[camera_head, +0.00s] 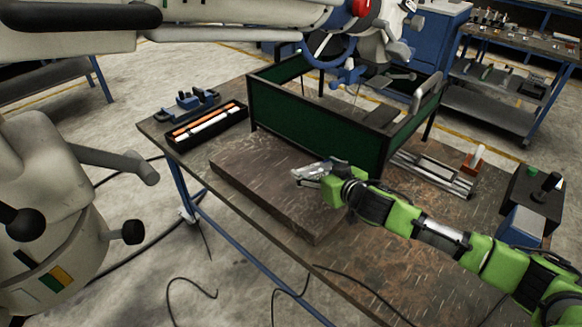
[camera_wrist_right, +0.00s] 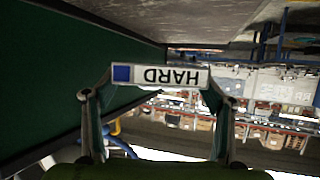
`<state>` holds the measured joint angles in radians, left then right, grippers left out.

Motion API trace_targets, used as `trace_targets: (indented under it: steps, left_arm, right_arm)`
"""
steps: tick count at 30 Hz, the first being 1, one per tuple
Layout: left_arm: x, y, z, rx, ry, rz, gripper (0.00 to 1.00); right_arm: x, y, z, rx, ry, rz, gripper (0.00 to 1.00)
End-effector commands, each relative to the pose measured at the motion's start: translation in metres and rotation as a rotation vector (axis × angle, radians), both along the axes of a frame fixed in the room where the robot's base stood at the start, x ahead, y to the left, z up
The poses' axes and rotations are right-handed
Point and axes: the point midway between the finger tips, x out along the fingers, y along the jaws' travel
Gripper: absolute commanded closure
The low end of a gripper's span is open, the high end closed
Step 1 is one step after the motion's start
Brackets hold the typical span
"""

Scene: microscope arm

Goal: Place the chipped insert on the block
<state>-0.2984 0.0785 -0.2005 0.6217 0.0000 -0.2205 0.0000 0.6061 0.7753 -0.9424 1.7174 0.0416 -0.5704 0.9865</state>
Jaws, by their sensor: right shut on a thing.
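My right gripper (camera_head: 306,173) reaches in from the right on a green and black arm, above a brown wood-like slab (camera_head: 245,185) on the bench. The slab may be the block; no other block is clear. My left gripper is out of view.
A green-walled tray with a dark frame (camera_head: 315,128) stands behind the gripper. A black case with orange and white sticks (camera_head: 207,122) lies left of it, and a metal rail (camera_head: 433,172) right. A black control box (camera_head: 532,198) is at the right. White microscope-arm parts (camera_head: 220,15) hang overhead.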

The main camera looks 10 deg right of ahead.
Motion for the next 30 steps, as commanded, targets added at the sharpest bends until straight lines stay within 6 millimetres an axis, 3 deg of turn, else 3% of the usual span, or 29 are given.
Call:
trace_targets:
  steps: [1,5,15,30]
  left_arm:
    - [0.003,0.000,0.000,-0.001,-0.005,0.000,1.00]
    - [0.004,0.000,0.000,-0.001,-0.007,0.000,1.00]
    - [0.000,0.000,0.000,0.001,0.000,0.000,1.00]
    - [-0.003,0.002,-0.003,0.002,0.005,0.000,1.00]
  right_arm:
    - [0.007,-0.011,0.011,0.000,-0.010,0.003,0.72]
    - [0.013,-0.023,0.015,0.002,-0.007,0.006,0.72]
    - [0.013,-0.025,-0.036,0.004,-0.002,0.006,0.72]
    - [0.013,-0.025,-0.082,0.004,-0.004,0.006,0.72]
